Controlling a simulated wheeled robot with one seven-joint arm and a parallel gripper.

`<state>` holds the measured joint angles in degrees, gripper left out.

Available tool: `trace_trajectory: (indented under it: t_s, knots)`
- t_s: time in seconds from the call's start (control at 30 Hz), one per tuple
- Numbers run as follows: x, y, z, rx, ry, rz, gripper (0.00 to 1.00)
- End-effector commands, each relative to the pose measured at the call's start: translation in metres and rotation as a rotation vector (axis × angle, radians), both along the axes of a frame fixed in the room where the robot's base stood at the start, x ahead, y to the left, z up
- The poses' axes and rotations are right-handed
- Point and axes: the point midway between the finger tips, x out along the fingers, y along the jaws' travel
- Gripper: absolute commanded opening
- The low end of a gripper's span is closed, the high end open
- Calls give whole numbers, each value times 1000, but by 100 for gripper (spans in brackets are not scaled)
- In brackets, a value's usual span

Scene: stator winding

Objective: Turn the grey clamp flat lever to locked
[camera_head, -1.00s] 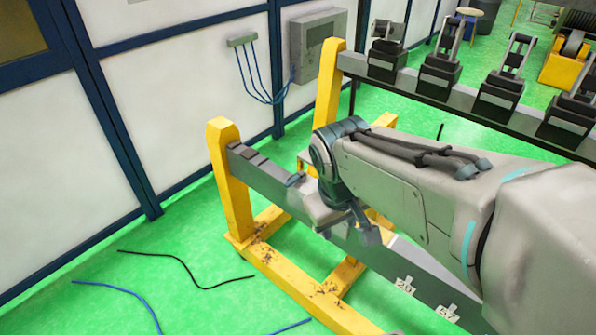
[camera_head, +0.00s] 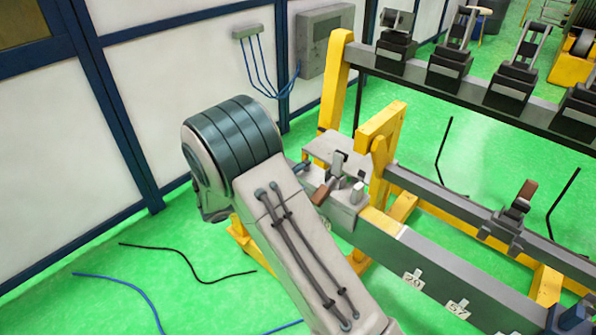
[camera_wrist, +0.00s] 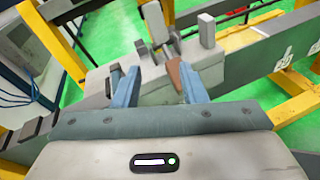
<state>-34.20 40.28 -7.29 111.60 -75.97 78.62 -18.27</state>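The grey clamp (camera_head: 340,172) sits on a light grey block at the left end of the front rail. Its brown-tipped lever (camera_head: 320,194) lies low and tilted toward the camera side. In the wrist view the clamp (camera_wrist: 157,42) is straight ahead, with the brown lever tip (camera_wrist: 173,72) pointing toward me. My gripper (camera_wrist: 157,70) is open, its two blue-grey fingers spread. The brown tip appears between them, close to the right finger; I cannot tell whether they touch. In the head view my own arm hides the gripper fingers.
Another clamp with a raised brown-tipped lever (camera_head: 526,190) stands on the rail at right. Black fixtures (camera_head: 450,62) line the rear rail. Yellow frame posts (camera_head: 380,135) stand close behind the clamp. Cables (camera_head: 190,262) lie on the open green floor at left.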

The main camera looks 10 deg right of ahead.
Motion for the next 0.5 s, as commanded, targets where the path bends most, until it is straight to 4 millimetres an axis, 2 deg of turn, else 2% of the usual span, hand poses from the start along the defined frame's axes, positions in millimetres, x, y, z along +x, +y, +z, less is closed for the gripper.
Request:
trace_trajectory:
  t_s: [0.03,0.23,0.37,0.5]
  knots:
    - [9,14,-16,-62,23,60,38]
    - [31,50,-46,-228,60,217,38]
    - [37,59,-53,-271,67,259,38]
    - [44,52,-52,-279,67,266,38]
